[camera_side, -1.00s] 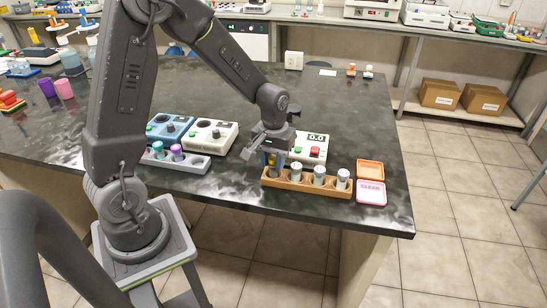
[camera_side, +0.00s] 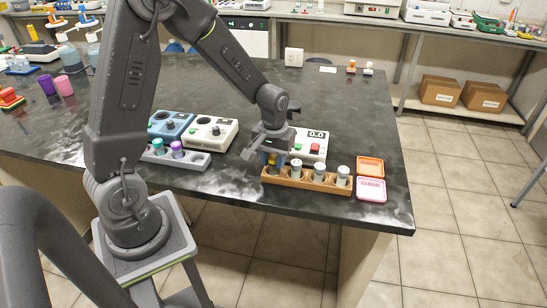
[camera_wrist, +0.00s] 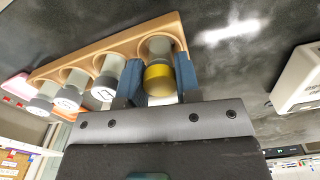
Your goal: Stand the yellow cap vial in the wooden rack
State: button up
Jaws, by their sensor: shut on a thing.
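The wooden rack (camera_side: 331,187) stands near the front right edge of the bench and holds several grey-capped vials (camera_side: 319,172). It also shows in the wrist view (camera_wrist: 108,47). The yellow cap vial (camera_wrist: 158,78) is at the rack's end hole, its lower part inside the hole. My gripper (camera_side: 272,160) is over that left end of the rack. In the wrist view its blue fingers (camera_wrist: 158,75) are on both sides of the yellow cap vial, shut on it. Whether the vial touches the bottom of the hole is hidden.
A grey rack (camera_side: 186,160) with a teal-capped and a purple-capped vial stands to the left. White (camera_side: 211,133) and blue (camera_side: 170,126) instruments are behind it. An instrument with a display (camera_side: 313,147) is close behind the wooden rack. Orange (camera_side: 370,167) and pink (camera_side: 371,189) trays lie right.

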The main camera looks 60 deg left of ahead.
jog(key=shift+f, duration=0.35)
jog(key=o, duration=0.8)
jog(key=shift+o, duration=0.5)
jog(key=o, duration=0.3)
jog(key=shift+o, duration=0.2)
jog(key=shift+r, duration=3.05)
jog(key=shift+r, duration=0.1)
